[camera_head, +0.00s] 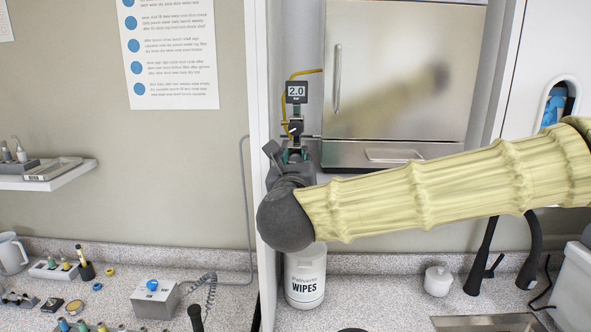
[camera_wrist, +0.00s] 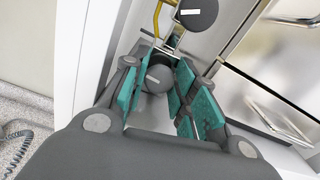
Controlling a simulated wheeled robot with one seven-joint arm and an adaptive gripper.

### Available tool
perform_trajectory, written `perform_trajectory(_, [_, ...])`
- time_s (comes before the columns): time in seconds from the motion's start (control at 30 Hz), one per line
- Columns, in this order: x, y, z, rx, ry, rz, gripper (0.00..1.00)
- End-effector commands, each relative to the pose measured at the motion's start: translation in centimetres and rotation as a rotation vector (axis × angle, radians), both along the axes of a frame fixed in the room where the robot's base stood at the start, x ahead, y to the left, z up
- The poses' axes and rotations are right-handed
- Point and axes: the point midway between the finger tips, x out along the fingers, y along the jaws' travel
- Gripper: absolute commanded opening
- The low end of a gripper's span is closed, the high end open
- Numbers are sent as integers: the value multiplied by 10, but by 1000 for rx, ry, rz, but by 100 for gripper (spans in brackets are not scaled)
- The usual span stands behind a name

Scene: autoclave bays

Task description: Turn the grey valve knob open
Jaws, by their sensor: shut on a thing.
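The grey valve knob (camera_wrist: 157,79) is round with a short white mark on its face. In the wrist view it sits between the teal pads of my gripper (camera_wrist: 158,92), which is shut on it. In the head view my gripper (camera_head: 294,156) is upright at the narrow wall left of the steel cabinet, below a dark display reading 2.0 (camera_head: 296,92). There my own wrist and fingers hide most of the knob. A second dark round part (camera_wrist: 197,13) with a white mark stands above the knob in the wrist view.
A yellow hose (camera_head: 291,76) runs beside the display. The steel cabinet (camera_head: 397,70) has a vertical handle. A white wipes tub (camera_head: 305,279) stands on the counter below my wrist. A white partition edge (camera_head: 259,120) is close on the left.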

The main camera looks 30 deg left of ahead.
Motion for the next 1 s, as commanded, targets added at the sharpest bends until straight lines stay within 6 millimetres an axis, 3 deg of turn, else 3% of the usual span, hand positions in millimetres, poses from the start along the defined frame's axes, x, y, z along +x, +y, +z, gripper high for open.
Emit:
perform_trajectory(0.5, [0, 0, 1, -80, -49, -1, 4])
perform_trajectory(0.53, [0, 0, 1, -80, -50, -1, 30])
perform_trajectory(0.63, [0, 0, 1, -80, -50, -1, 48])
perform_trajectory(1.0, [-2, -1, 0, -80, -49, 0, 50])
